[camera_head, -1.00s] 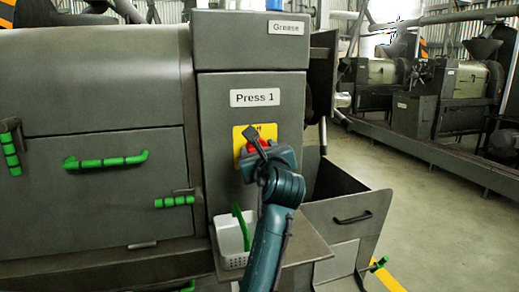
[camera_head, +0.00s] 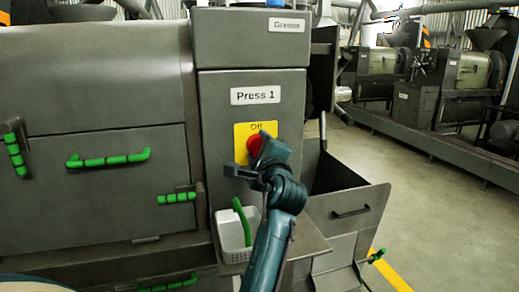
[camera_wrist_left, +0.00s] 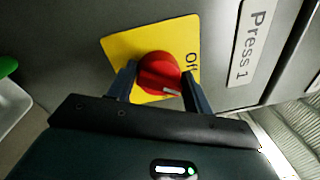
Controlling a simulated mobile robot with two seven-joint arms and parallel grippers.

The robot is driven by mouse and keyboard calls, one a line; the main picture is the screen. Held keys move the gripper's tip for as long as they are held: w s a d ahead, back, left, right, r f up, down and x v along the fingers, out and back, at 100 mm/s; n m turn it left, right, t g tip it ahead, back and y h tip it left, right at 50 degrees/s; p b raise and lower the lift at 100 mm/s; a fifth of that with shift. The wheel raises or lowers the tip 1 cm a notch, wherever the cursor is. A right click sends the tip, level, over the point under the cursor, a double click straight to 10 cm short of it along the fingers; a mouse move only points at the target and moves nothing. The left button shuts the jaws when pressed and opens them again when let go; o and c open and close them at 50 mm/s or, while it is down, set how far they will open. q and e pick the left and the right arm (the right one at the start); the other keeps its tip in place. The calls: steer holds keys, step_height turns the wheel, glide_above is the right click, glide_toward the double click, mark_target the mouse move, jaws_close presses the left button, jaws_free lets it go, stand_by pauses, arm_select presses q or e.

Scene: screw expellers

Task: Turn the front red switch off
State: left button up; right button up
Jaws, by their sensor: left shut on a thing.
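The red switch (camera_head: 255,143) is a round knob on a yellow plate (camera_head: 240,130) on the front of the Press 1 cabinet. A pale mark shows on the knob's lower right part, with "Off" to the right. My right gripper is not in view.
A white basket (camera_head: 233,236) with a green-handled thing stands on a small shelf below the switch. Green handles (camera_head: 105,161) are on the machine's left doors. An open grey bin (camera_head: 345,215) is at right. Floor is clear further right.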

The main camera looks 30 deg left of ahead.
arm_select(q)
steer(key=n, duration=0.2)
steer(key=f+n+b, duration=0.1)
steer(key=n, duration=0.1)
steer(key=shift+n+g+y+b, duration=0.35)
steer(key=shift+n+b, duration=0.65)
steer(key=shift+n, duration=0.9)
steer(key=o, duration=0.9)
steer(key=shift+r, duration=0.15)
steer(key=shift+r, duration=0.15)
steer(key=shift+d, duration=0.1)
